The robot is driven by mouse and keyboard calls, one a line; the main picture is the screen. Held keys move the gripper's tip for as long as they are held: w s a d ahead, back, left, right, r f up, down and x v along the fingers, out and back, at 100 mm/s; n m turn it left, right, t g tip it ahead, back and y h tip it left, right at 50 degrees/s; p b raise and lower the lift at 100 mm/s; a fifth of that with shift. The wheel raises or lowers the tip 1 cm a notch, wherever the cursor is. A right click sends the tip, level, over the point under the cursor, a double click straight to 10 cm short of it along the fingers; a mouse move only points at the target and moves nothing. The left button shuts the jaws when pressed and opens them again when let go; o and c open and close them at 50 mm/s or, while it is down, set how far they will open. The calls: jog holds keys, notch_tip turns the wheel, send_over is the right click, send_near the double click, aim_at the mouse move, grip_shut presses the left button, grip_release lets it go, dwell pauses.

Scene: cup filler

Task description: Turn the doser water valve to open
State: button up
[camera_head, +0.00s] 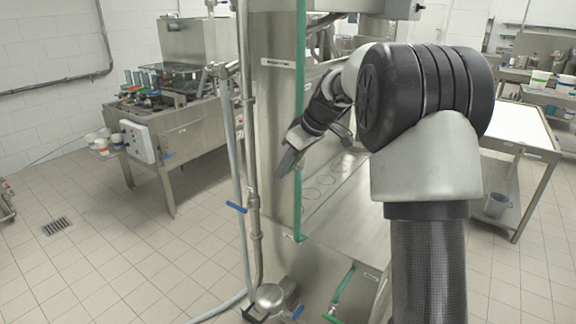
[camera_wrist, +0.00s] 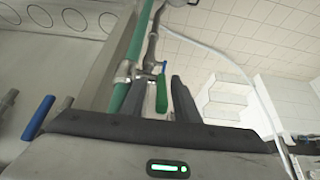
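In the head view my gripper (camera_head: 287,162) reaches down-left beside a vertical green pipe (camera_head: 300,75) on the steel machine column. The green pipe (camera_wrist: 138,45) runs left of the lever. A blue lever (camera_wrist: 38,117) shows farther left in the wrist view. Which lever is the doser water valve I cannot tell; no label is readable.
In the head view a blue-handled valve (camera_head: 236,207) is on the pipes left of the column. A green handle (camera_head: 341,291) and a blue handle (camera_head: 298,312) are low down. A steel worktable (camera_head: 160,122) stands left and a white-topped table (camera_head: 513,125) right. Tiled floor is open left.

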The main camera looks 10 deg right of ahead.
jog(key=shift+r, duration=0.1)
jog(key=b+v, duration=0.1)
jog(key=v, duration=1.6)
jog(key=shift+r, duration=0.1)
